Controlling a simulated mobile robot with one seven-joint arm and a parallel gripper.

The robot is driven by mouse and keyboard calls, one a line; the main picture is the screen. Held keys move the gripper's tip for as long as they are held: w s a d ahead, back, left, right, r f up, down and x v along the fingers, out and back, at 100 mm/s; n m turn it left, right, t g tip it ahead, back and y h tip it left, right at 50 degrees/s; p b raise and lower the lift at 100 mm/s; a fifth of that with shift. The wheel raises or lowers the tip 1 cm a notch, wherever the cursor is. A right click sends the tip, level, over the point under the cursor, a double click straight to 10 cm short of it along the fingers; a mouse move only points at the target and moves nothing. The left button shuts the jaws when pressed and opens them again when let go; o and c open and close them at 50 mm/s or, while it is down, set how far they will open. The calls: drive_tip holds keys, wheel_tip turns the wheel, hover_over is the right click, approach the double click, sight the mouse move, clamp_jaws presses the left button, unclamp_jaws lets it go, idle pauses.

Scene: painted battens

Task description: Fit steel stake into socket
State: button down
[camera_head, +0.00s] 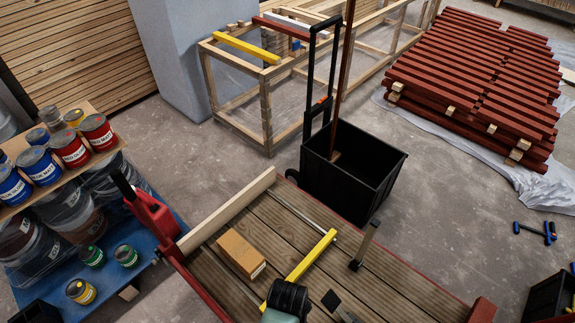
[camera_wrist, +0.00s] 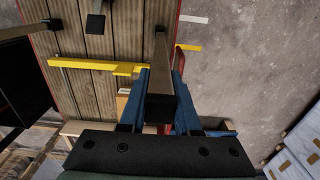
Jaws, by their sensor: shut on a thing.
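The steel stake (camera_wrist: 160,65) shows in the wrist view as a grey-brown bar with a black block at its near end. My gripper (camera_wrist: 160,92) is shut on it, one blue finger along each side. In the head view my gripper (camera_head: 287,297) is over the near part of the plank deck (camera_head: 390,275); the held stake cannot be made out there. A yellow bar (camera_head: 310,256) crosses the deck beside my gripper, and it passes close to the fingertips in the wrist view (camera_wrist: 90,64). I cannot pick out the socket; the stake's far end is not clearly seated in anything.
A post with a black foot (camera_head: 365,245) stands on the deck; another dark piece (camera_head: 338,303) is nearer. A cardboard box (camera_head: 241,254) lies left of the yellow bar. A black bin (camera_head: 372,165) stands beyond the deck. Paint cans (camera_head: 68,148) are at left.

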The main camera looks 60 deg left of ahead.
wheel_tip(320, 180, down, 4)
drive_tip(key=shift+r+b, duration=0.2)
drive_tip(key=shift+b, duration=0.8)
drive_tip(key=shift+p, duration=0.8)
idle(0.8)
wheel_tip(320, 180, down, 7)
drive_tip(key=b, duration=0.5)
idle(2.4)
drive_tip(key=c, duration=0.5)
unclamp_jaws()
drive_tip(key=shift+c, duration=0.2)
drive_tip(key=shift+f, duration=0.1)
wheel_tip(320, 180, up, 13)
drive_tip(key=p, duration=0.3)
